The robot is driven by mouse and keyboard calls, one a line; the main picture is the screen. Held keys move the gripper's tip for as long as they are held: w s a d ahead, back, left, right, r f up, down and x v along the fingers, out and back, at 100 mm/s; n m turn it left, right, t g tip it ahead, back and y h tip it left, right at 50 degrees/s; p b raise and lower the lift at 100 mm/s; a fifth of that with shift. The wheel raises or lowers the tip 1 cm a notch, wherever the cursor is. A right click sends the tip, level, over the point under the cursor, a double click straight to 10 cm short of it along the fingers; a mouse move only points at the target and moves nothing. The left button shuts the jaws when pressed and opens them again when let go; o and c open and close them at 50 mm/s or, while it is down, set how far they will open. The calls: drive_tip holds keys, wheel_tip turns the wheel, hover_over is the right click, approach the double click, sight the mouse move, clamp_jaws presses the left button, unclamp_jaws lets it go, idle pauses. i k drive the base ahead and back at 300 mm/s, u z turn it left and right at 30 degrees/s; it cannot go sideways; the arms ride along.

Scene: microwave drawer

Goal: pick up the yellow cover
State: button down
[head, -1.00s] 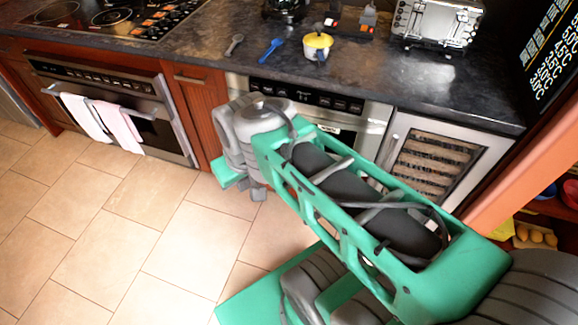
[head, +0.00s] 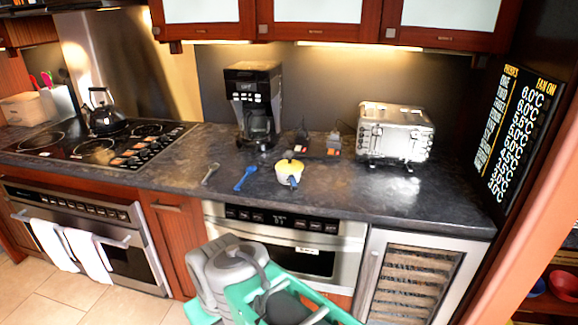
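The yellow cover (head: 288,155) sits on top of a small white pot (head: 289,177) on the dark countertop, near the counter's middle. The lid is yellow with a dark knob. My arm (head: 265,290) shows at the bottom of the head view, in front of the microwave drawer and below the counter edge. The fingers of my gripper are not visible, so its opening cannot be seen. The arm is apart from the pot and cover.
A blue spoon (head: 245,178) and a grey spoon (head: 210,173) lie left of the pot. A coffee maker (head: 256,105) stands behind, and a toaster (head: 396,133) stands at right. The microwave drawer (head: 290,250) is below the counter.

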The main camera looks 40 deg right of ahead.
sight(290, 166)
drive_tip(key=k, duration=0.5)
drive_tip(key=z, duration=1.5)
drive_tip(key=i, duration=1)
drive_tip(key=u, duration=2.4)
drive_tip(key=i, duration=0.5)
drive_tip(key=u, duration=0.05)
